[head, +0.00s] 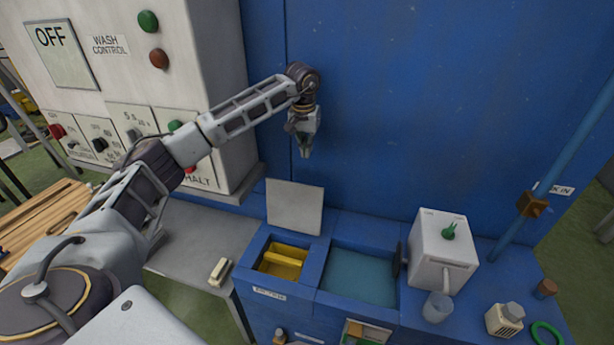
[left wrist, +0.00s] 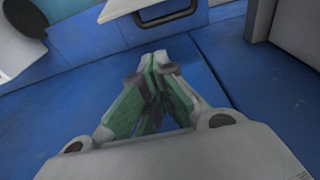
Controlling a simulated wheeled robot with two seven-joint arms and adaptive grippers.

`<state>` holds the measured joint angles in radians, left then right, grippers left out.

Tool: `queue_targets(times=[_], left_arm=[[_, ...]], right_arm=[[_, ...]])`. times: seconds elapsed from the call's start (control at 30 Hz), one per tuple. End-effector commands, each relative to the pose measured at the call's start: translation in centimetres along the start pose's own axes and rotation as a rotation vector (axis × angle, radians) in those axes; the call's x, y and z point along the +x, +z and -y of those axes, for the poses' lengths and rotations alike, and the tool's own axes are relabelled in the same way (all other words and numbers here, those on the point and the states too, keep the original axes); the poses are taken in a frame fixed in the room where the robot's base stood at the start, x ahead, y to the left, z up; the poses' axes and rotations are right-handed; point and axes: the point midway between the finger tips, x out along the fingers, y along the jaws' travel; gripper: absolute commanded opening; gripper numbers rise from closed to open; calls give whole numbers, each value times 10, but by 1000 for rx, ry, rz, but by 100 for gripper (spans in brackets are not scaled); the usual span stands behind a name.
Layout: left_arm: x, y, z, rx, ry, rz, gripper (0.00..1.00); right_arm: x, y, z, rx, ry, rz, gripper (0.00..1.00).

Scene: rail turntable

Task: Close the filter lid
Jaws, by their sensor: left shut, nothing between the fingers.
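The filter lid (head: 295,207) is a flat light-grey panel. It stands open and nearly upright at the back edge of a blue compartment. In that compartment lies a yellow filter (head: 283,262). My left gripper (head: 305,153) is in front of the blue wall, above and apart from the lid. Its fingertips meet with nothing between them, and they also show shut in the left wrist view (left wrist: 155,62). A pale panel edge (left wrist: 122,8) shows at the top of that view; I cannot tell whether it is the lid. My right gripper is not in view.
A water-filled basin (head: 360,277) lies right of the filter compartment. Beyond it stands a white dispenser box (head: 442,255) with a green knob and a cup (head: 437,307). The grey control cabinet (head: 215,90) rises at the left. A blue pipe (head: 555,175) slants at the right.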

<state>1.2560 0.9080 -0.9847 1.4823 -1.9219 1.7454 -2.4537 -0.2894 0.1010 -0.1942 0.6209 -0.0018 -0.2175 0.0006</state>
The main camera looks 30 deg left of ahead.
Motion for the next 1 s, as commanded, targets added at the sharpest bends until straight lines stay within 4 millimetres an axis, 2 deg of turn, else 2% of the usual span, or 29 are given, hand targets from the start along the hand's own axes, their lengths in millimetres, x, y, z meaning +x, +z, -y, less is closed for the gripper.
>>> queue_targets(times=[0.27,0.47,0.67,1.0], left_arm=[[-1,0,0,0,1,0,0],[6,0,-1,0,1,1,0],[24,0,-1,0,1,2,0],[67,0,-1,-1,1,1,0]], right_arm=[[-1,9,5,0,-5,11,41],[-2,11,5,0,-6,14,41],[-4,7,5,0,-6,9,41],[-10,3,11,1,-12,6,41]])
